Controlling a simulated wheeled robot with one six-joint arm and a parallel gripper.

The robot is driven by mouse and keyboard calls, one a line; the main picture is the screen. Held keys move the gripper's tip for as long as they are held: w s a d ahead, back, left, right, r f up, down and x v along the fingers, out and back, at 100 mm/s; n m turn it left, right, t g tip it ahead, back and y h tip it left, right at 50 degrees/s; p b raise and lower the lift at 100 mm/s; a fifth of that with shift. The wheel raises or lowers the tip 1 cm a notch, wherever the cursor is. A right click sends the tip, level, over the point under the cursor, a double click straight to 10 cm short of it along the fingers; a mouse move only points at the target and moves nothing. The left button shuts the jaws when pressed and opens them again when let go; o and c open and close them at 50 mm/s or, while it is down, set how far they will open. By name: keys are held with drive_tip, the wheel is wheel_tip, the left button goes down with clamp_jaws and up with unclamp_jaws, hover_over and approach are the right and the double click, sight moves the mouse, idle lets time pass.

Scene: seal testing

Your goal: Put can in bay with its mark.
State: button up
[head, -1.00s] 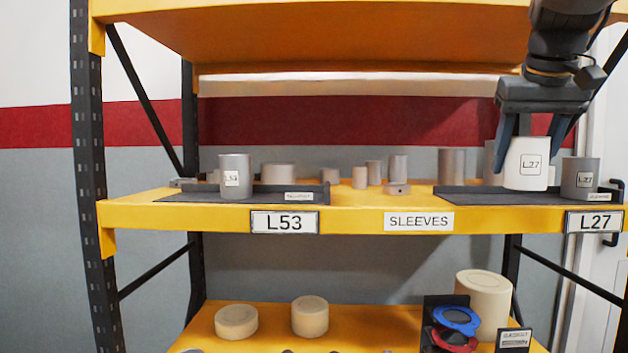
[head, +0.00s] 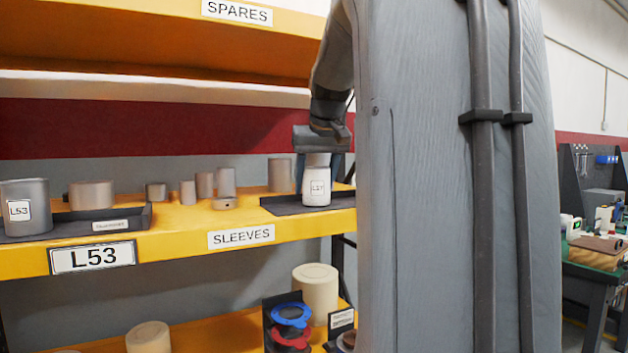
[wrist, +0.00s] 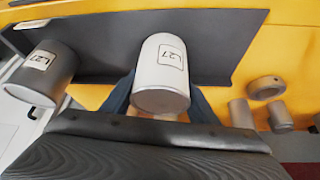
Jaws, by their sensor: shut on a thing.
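A white can (head: 317,190) marked L27 is upright in my gripper (head: 319,160), over the right-hand dark tray (head: 285,206) on the middle shelf. Its base looks at or just above the tray floor; I cannot tell whether it touches. In the wrist view the white can (wrist: 161,75) sits between the blue fingers of my gripper (wrist: 160,103). A dark grey can (wrist: 42,75), also marked L27, stands beside it on the tray (wrist: 105,45), with a gap between them. The bay's front label is hidden behind my grey column in the head view.
The left tray (head: 147,215) holds a grey can (head: 27,190) marked L53, above the L53 sign (head: 93,257). Several bare sleeves (head: 206,186) stand between the trays, over the SLEEVES sign (head: 241,236). A ring (wrist: 266,87) lies near the tray. A workbench (head: 595,255) is at right.

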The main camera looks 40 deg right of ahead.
drive_tip(key=shift+f, duration=0.15)
drive_tip(key=o, duration=1.3)
drive_tip(key=b+v, duration=0.1)
drive_tip(key=v, duration=1.1)
drive_tip(key=shift+r, duration=0.2)
